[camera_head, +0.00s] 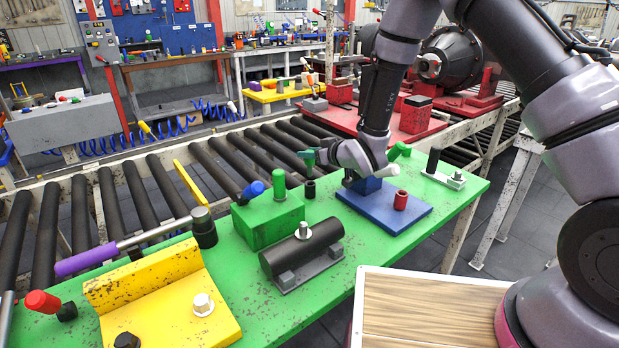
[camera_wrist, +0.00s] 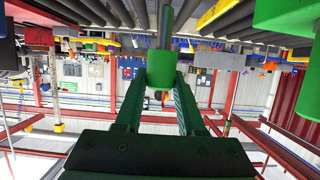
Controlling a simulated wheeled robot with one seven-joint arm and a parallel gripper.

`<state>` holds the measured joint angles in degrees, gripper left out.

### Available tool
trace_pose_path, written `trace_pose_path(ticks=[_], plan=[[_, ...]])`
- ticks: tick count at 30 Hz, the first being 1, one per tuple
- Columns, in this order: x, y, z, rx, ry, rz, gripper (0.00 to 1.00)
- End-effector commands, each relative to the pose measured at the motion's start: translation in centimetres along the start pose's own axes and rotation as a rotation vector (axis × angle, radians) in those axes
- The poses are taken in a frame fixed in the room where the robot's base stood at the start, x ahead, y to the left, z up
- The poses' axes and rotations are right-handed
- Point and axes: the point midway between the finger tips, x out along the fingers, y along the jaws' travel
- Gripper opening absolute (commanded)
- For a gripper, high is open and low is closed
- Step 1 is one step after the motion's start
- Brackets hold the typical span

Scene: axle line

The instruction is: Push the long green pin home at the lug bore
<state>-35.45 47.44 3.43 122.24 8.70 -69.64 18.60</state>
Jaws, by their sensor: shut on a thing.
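My gripper (camera_head: 322,156) reaches left from the arm, above the far edge of the green table (camera_head: 372,258). It is shut on the long green pin (camera_head: 309,157). In the wrist view the pin's green head (camera_wrist: 160,78) is between the fingertips (camera_wrist: 161,88), and its darker shank (camera_wrist: 165,28) extends toward the picture's top. The pin is in the air, apart from the fixtures. I cannot make out the lug bore.
A blue plate (camera_head: 405,222) with a red bushing (camera_head: 401,200) lies below the wrist. A dark roller (camera_head: 302,248) and yellow bracket (camera_head: 160,315) occupy the table's front left. A conveyor (camera_head: 115,205) runs behind. A purple-handled tool (camera_head: 88,260) crosses the left edge.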

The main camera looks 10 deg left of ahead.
Motion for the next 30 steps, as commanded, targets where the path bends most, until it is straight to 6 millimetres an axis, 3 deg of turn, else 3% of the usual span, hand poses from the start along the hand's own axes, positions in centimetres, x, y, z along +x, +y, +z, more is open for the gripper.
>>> trace_pose_path(ticks=[3, 8, 15, 28, 29, 30], plan=[[0.7, 0.0, 1.9, -0.001, -0.002, 0.0, 0.0], [1.1, 0.0, 3.0, 0.0, 0.0, 0.001, 0.0], [2.2, 0.0, 6.0, -0.001, -0.001, 0.0, 0.0], [2.4, 0.1, 6.6, 0.0, 0.001, 0.001, 0.0], [2.4, 0.0, 6.6, 0.0, 0.001, 0.001, 0.5], [2.4, 0.0, 6.6, -0.001, 0.001, 0.001, 0.65]])
